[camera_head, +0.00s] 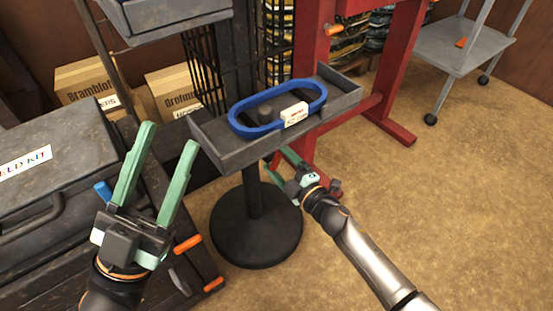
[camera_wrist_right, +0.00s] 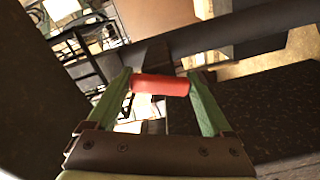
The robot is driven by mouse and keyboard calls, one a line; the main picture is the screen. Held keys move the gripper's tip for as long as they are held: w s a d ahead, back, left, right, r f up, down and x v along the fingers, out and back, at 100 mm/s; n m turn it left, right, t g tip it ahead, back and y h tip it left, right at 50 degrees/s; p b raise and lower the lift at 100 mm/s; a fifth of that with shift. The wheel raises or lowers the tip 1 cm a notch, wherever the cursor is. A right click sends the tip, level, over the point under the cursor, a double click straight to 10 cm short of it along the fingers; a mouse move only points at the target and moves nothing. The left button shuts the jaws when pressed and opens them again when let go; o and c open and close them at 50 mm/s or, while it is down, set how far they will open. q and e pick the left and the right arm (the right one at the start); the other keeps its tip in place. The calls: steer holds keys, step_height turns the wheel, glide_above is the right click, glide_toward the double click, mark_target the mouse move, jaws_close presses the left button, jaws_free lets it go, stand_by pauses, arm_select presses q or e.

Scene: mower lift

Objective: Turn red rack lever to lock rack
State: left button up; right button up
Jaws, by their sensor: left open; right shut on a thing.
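The red lever (camera_wrist_right: 160,85) shows in the right wrist view as a short red cylinder lying crosswise between the green fingers of my right gripper (camera_wrist_right: 160,78). The gripper is shut on it, near a dark bar (camera_wrist_right: 225,32).
The tray stands on a post with a round black base (camera_head: 255,232) and holds a blue ring (camera_head: 241,101) with a white label. A grey case (camera_head: 62,150) is at left, with cardboard boxes (camera_head: 88,85) behind. A red frame (camera_head: 400,70) and grey cart (camera_head: 450,48) stand right. The right floor is clear.

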steer(key=shift+f+n+b, duration=0.1)
steer(key=shift+n+b, duration=0.25)
steer(key=shift+n, duration=1.85)
steer(key=o, duration=1.1)
steer(key=shift+o, duration=0.2)
steer(key=p+v, duration=0.2)
steer(key=v, duration=1)
steer(key=shift+s+d+p, duration=0.2)
steer(key=shift+s+p, duration=0.05)
steer(key=shift+p, duration=0.15)
